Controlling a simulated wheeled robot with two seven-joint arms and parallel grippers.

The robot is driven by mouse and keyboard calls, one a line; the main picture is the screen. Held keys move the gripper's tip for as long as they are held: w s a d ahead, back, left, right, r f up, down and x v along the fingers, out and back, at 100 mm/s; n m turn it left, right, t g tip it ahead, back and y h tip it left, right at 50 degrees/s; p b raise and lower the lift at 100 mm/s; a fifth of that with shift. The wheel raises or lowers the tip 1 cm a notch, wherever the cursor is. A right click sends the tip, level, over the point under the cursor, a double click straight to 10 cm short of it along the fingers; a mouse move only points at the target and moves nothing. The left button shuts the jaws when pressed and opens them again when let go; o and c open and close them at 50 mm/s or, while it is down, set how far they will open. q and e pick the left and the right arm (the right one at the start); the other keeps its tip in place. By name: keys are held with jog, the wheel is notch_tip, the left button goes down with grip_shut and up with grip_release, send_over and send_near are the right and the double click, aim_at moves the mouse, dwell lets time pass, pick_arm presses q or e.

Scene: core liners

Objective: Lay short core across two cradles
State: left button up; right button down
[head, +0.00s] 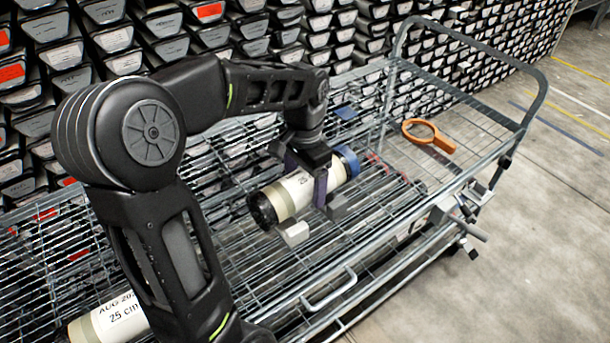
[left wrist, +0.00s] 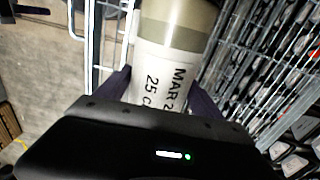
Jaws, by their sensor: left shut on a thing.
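A short white core (head: 297,192) with a black end and a blue end cap lies level above the wire cart's top. My left gripper (head: 320,185) reaches down from above and is shut on it around the middle. In the left wrist view, the core (left wrist: 165,65), marked "MAR 2" and "25 c", sits between the two fingers. Grey cradle blocks show at its near side, one (head: 293,234) by the black end and one (head: 337,208) by the blue end. I cannot tell whether the core touches them. My right gripper is not in view.
The wire cart (head: 330,268) has a raised tube handle at its far right end. An orange ring-shaped tool (head: 430,136) lies there. Another white core (head: 110,320), marked "AUG 20" and "25 cm", is partly hidden by my arm. Racks of core boxes (head: 345,40) stand behind.

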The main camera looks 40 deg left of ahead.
pick_arm(q)
jog(key=shift+w+f, duration=0.1)
jog(key=shift+f, duration=0.55)
jog(key=shift+f, duration=0.4)
jog(key=o, duration=2.1)
notch_tip(320, 180, up, 13)
jog(key=shift+f, duration=0.15)
